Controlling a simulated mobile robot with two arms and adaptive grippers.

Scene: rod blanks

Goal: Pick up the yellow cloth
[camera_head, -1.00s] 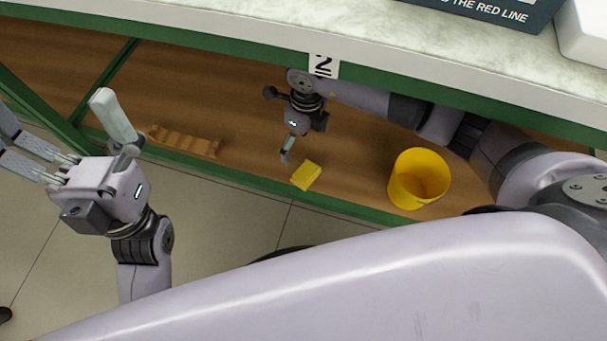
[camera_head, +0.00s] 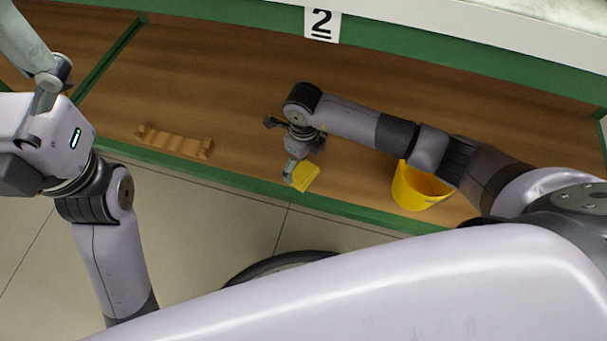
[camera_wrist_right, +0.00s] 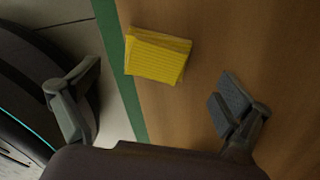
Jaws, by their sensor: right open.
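The yellow cloth (camera_head: 307,179) is a small folded block lying on the brown wooden shelf, near its green front edge. In the right wrist view the cloth (camera_wrist_right: 157,57) shows its ribbed top, lying ahead of the gap between the fingers. My right gripper (camera_head: 292,170) points down at the cloth's left side in the head view. In the wrist view the right gripper (camera_wrist_right: 150,103) is open, its fingers spread wide with nothing between them. My left gripper (camera_head: 35,75) is at the upper left, partly cut off by the frame.
A yellow bucket (camera_head: 410,192) stands on the shelf to the right, partly behind my right arm. A brown notched wooden rack (camera_head: 174,143) lies to the left. The green front edge (camera_head: 240,190) borders the shelf. A counter with a "2" label (camera_head: 322,24) is above.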

